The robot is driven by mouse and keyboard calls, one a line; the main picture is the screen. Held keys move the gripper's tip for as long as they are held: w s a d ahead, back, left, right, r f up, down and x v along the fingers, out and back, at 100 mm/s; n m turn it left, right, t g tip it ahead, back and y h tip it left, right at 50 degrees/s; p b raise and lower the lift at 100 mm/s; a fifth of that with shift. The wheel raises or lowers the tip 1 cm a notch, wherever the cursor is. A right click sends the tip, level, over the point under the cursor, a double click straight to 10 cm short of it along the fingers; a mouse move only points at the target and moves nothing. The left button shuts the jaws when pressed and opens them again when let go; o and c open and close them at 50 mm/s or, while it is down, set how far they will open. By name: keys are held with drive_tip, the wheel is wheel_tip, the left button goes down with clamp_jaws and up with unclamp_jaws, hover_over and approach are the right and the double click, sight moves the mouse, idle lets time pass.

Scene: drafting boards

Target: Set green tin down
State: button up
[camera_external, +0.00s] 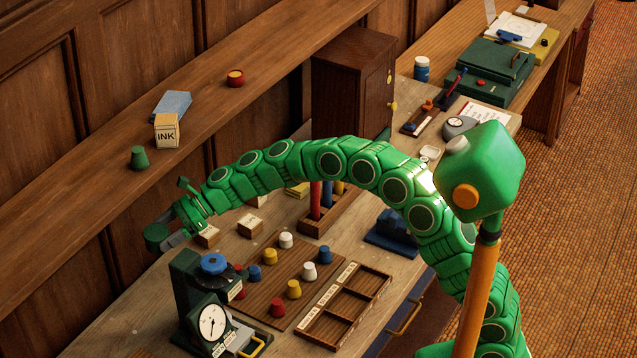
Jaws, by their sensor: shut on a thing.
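The green tin (155,236) is a dark green, short round thing at the left, at the end of my arm. My gripper (170,231) is shut on it. The tin appears held above the left part of the wooden desk (125,318), beside the wood panelling. The picture does not clearly show how far its underside is from the desk top. My arm arches over the desk from the lower right.
A shelf (215,97) above holds a green peg (139,158), an INK box (166,131), a blue box (173,104) and a red pot (235,78). A dial device (212,321), peg board (262,297) and compartment tray (345,308) stand on the desk. Bare desk shows front left.

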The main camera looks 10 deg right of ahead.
drive_tip(key=shift+s+a, duration=0.55)
drive_tip(key=shift+s, duration=0.2)
wheel_tip(320, 180, down, 16)
drive_tip(key=shift+w+d, duration=0.1)
drive_tip(key=shift+w, duration=0.05)
drive_tip(key=shift+f, duration=2.45)
drive_tip(key=shift+f, duration=0.1)
drive_tip(key=o, duration=1.1)
drive_tip(key=shift+o, duration=0.2)
drive_tip(key=v, duration=1.2)
drive_tip(key=shift+w, duration=0.15)
